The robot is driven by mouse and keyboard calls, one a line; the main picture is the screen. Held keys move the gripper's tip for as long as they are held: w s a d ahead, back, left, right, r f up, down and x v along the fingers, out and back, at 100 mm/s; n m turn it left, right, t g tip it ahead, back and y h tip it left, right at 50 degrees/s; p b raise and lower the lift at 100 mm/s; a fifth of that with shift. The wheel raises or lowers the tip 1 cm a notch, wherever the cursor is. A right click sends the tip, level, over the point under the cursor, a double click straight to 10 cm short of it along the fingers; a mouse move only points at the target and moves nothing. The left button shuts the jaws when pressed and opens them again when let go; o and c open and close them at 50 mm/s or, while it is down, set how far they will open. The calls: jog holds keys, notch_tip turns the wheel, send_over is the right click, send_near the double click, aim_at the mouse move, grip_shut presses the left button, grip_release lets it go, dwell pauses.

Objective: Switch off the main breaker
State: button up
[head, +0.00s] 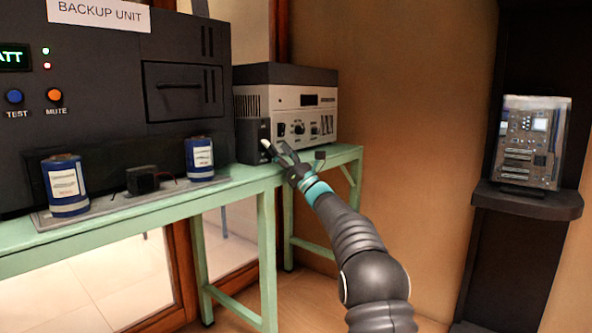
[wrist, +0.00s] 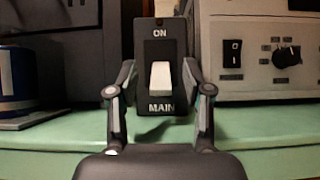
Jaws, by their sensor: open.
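The main breaker (wrist: 146,55) is a small dark box with a white lever (wrist: 160,76). ON is printed above the lever and MAIN below it. In the head view the breaker (head: 247,138) stands on the green bench, in front of the grey instrument. My gripper (wrist: 158,72) is open, with one finger on each side of the breaker's face in the wrist view and the lever between them. In the head view my gripper (head: 275,149) is at the breaker's front. I cannot tell whether the fingers touch it or which way the lever is tilted.
The grey instrument (head: 300,103) with knobs stands just right of the breaker. The large dark backup unit (head: 105,60) is to the left. Two blue cans (head: 66,190) sit on a tray on the green bench (head: 232,187). A circuit board (head: 532,140) stands on a shelf at the right.

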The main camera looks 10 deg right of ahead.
jog(key=v, duration=1)
